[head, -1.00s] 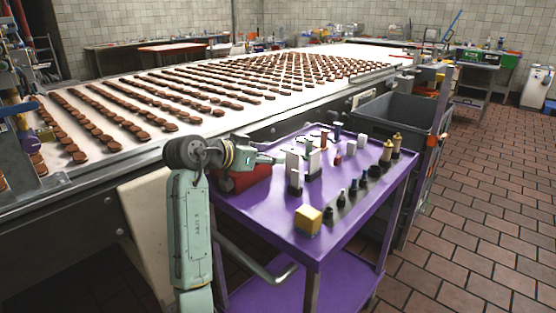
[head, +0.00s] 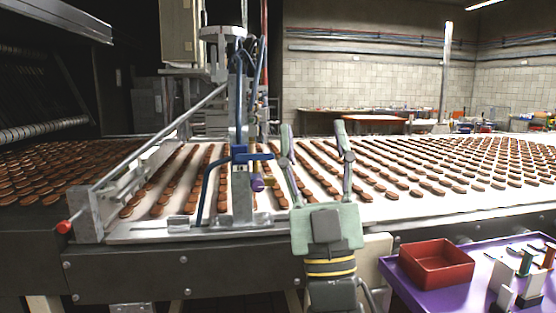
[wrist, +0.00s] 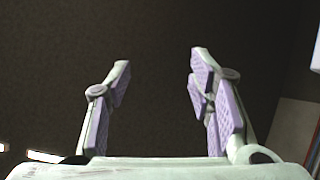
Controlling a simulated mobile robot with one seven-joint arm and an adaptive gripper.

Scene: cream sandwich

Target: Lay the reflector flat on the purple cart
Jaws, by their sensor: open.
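My gripper (head: 316,132) is raised in front of the conveyor, fingers pointing up and spread wide in the head view. It is open and empty. The wrist view shows its purple-padded fingers (wrist: 162,62) apart against a dark background, with nothing between them. The purple cart (head: 452,299) is only partly in view at the lower right of the head view, to the right of my gripper. I cannot pick out the reflector for certain in either view.
A red tray (head: 468,263) and several small upright parts, including a white one (head: 533,286), stand on the cart. A blue-clamped bracket (head: 239,155) stands over the conveyor (head: 400,212), left of my gripper. A metal rail (head: 160,141) slants farther left. Rows of brown biscuits cover the belt.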

